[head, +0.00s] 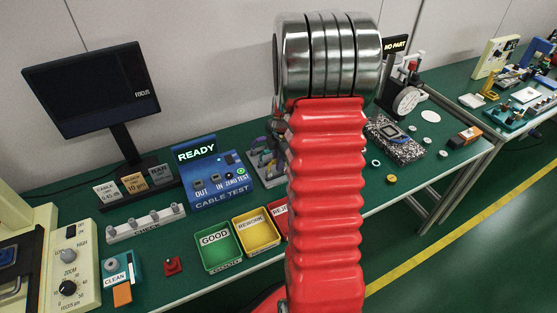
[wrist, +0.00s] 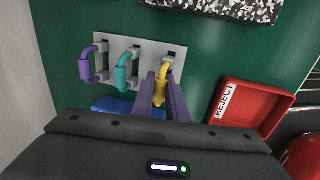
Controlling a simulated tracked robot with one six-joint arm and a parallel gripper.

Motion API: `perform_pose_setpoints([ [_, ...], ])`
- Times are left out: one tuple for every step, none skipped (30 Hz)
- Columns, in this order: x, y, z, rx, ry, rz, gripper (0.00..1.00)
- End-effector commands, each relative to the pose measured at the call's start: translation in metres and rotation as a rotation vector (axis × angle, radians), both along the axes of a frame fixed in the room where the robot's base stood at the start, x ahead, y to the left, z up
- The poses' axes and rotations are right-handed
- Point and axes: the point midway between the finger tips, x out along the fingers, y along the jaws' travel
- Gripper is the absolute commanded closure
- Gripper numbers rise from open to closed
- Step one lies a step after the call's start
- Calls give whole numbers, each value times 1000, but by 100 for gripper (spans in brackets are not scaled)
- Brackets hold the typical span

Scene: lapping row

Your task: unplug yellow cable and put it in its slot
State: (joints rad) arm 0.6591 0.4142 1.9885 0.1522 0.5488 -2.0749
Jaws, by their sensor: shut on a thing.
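The yellow cable (wrist: 163,72) is in the wrist view, at the right end of a grey rack (wrist: 140,44). Its upper end is at the rack's right slot; I cannot tell how fully it is seated. My gripper (wrist: 160,84) is shut on the yellow cable, with a finger on each side. A teal cable (wrist: 122,72) and a purple cable (wrist: 85,66) hang in the other slots. In the head view my red arm hides the gripper and most of the rack (head: 262,167).
The blue cable tester (head: 215,178) reads READY, left of the rack. Green GOOD (head: 219,247), yellow REWORK (head: 256,231) and red REJECT bins sit in front; the REJECT bin (wrist: 270,101) is right of my gripper. A speckled block (head: 396,143) stands to the right.

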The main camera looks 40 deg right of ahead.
Motion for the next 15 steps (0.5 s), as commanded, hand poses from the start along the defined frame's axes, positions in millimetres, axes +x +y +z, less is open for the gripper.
perform_pose_setpoints([
  [0, 0, -1, 0, 0, 0, 100],
  [0, 0, -2, 0, 0, 0, 100],
  [0, 0, -2, 0, 0, 0, 100],
  [0, 0, -3, 0, 0, 0, 100],
  [0, 0, -3, 0, 0, 0, 100],
  [0, 0, -4, 0, 0, 0, 100],
  [0, 0, -4, 0, 0, 0, 100],
  [0, 0, -5, 0, 0, 0, 100],
  [0, 0, -6, 0, 0, 0, 100],
  [0, 0, -6, 0, 0, 0, 100],
  [0, 0, -7, 0, 0, 0, 100],
  [0, 0, -8, 0, 0, 0, 100],
  [0, 0, -8, 0, 0, 0, 100],
  [0, 0, -9, 0, 0, 0, 100],
  [0, 0, -9, 0, 0, -1, 100],
])
